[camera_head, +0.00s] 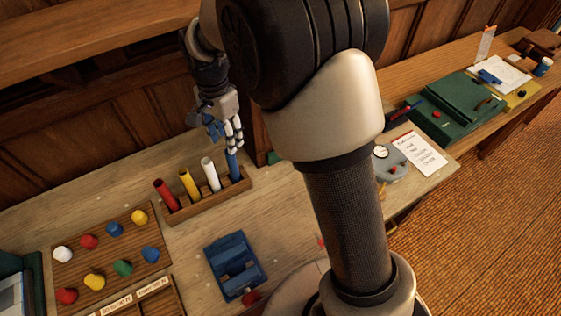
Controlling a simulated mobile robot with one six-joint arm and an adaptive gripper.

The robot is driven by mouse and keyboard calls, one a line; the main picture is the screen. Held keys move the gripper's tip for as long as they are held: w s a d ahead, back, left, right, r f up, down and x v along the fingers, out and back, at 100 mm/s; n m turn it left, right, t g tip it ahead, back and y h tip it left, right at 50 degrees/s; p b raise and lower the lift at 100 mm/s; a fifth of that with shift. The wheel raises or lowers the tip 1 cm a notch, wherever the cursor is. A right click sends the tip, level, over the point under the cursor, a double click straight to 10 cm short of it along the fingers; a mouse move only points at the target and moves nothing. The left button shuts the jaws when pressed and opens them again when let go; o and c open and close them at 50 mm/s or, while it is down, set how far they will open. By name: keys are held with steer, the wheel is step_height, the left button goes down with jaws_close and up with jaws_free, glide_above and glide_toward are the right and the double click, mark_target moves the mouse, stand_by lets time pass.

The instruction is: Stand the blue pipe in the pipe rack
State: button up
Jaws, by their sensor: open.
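The blue pipe (232,167) stands about upright at the right end of the wooden pipe rack (212,204), its lower end appearing to sit in the rack. A red pipe (166,194), a yellow pipe (189,183) and a white pipe (210,173) stand to its left in the same rack. My gripper (230,144) is open and points down at the top of the blue pipe, with its fingers beside or around it. The fingers hide the pipe's upper end, and I cannot tell whether they touch it.
A dark blue cradle (234,282) lies in front of the rack. A wooden board (105,249) with several coloured knobs is at the left. A grey device (391,176), a paper card (421,154) and a green case (452,108) are to the right. My arm hides the middle.

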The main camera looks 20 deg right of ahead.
steer(key=s+d+r+n+t, duration=0.2)
steer(key=s+d+r+n, duration=0.4)
steer(key=s+r, duration=0.7)
steer(key=s+d+n+t, duration=0.1)
steer(key=s+d+n, duration=0.1)
steer(key=s, duration=0.5)
steer(key=s+d+n+t, duration=0.1)
steer(key=s+d+n, duration=0.1)
steer(key=s, duration=0.5)
steer(key=shift+d+n+t, duration=0.15)
steer(key=shift+n+t, duration=0.15)
steer(key=shift+n, duration=0.2)
steer(key=shift+w+f, duration=0.1)
